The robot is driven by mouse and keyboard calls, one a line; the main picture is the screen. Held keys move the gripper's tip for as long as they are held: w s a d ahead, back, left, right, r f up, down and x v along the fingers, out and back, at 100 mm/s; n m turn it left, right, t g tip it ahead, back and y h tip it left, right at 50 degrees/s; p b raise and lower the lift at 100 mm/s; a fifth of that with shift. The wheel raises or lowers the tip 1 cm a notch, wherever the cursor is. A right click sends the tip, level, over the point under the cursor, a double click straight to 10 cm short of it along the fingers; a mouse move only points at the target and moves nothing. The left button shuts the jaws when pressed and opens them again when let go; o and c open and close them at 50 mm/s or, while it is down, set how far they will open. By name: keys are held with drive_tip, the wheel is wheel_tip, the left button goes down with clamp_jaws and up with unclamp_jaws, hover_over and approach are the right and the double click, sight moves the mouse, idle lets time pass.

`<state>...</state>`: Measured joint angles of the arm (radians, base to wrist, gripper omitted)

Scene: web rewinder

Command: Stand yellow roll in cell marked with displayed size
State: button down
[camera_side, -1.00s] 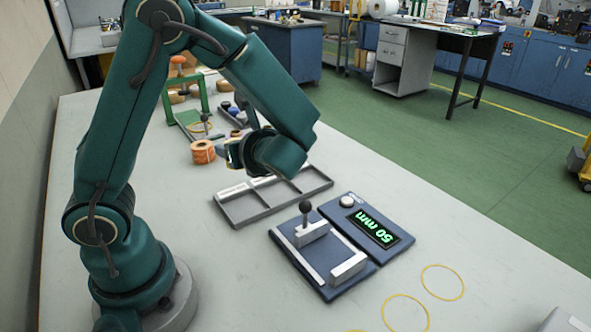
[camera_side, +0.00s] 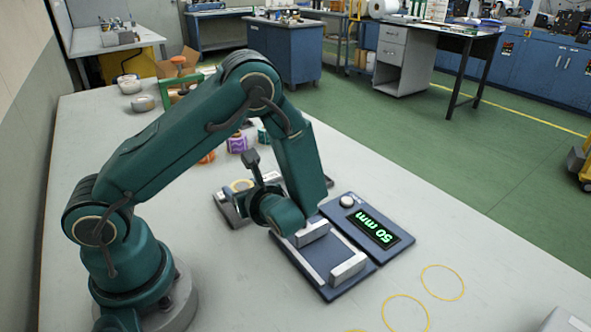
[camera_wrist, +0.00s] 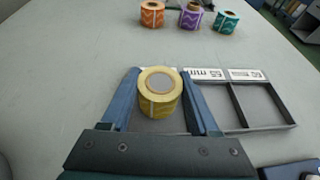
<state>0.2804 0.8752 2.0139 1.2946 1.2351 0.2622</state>
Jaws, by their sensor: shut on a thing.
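The yellow roll (camera_wrist: 160,104) is upright between the two blue fingers of my gripper (camera_wrist: 160,78), which is shut on it. In the wrist view it is at the left cell of the grey tray (camera_wrist: 234,108); whether its base touches the tray floor I cannot tell. In the side view the roll (camera_side: 242,185) shows at the tray's left part, with my gripper (camera_side: 250,187) around it. White size labels line the tray's far edge; the left one is mostly hidden behind the roll. The display (camera_side: 374,229) reads 50 mm in green.
Orange (camera_wrist: 152,14), purple (camera_wrist: 191,15) and teal (camera_wrist: 226,21) rolls stand beyond the tray. The middle and right cells look empty. A blue fixture (camera_side: 335,272) with metal blocks sits close to my arm. Yellow rings (camera_side: 442,282) mark the bench at front right.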

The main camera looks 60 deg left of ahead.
drive_tip(key=shift+f, duration=0.65)
drive_tip(key=shift+f, duration=0.1)
drive_tip(key=shift+c, duration=0.7)
unclamp_jaws()
